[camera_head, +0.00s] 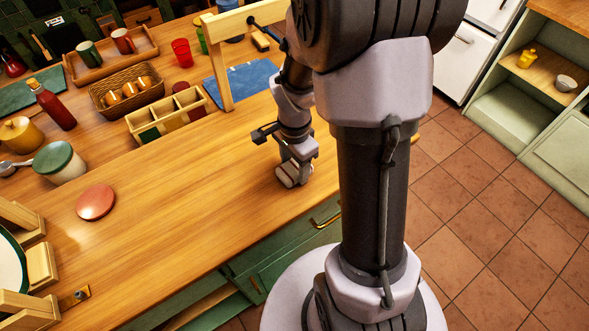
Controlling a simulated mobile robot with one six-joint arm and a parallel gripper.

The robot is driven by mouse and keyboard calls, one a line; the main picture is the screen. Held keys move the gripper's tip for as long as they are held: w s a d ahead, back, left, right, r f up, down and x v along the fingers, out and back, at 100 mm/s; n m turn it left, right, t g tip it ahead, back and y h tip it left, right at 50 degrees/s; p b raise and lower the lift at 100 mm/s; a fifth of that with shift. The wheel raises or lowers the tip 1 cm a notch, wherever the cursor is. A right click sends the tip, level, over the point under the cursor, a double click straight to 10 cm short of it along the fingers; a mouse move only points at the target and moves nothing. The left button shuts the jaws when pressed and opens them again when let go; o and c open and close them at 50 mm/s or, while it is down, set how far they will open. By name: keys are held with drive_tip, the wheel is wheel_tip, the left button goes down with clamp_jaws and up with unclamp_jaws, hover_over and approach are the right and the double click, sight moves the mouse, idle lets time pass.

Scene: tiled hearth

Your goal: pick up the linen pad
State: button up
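I cannot pick out the linen pad with certainty. A flat blue cloth-like mat (246,80) lies on the wooden counter, partly behind a pale wooden frame and my arm. A round reddish disc (96,202) lies alone on the near left of the counter. My gripper (262,133) is above the counter, right of the compartment box and nearer than the blue mat. Nothing is seen held in it. Its fingers are small and dark, and I cannot tell how far apart they are.
A wooden compartment box (166,112), a wicker basket (127,94), a red bottle (52,104) and a green-lidded jar (60,162) stand at left. The wooden frame (219,62) rises beside the mat. The counter's front middle (190,205) is clear.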

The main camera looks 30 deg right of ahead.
drive_tip(key=shift+c, duration=1.3)
drive_tip(key=shift+r, duration=0.15)
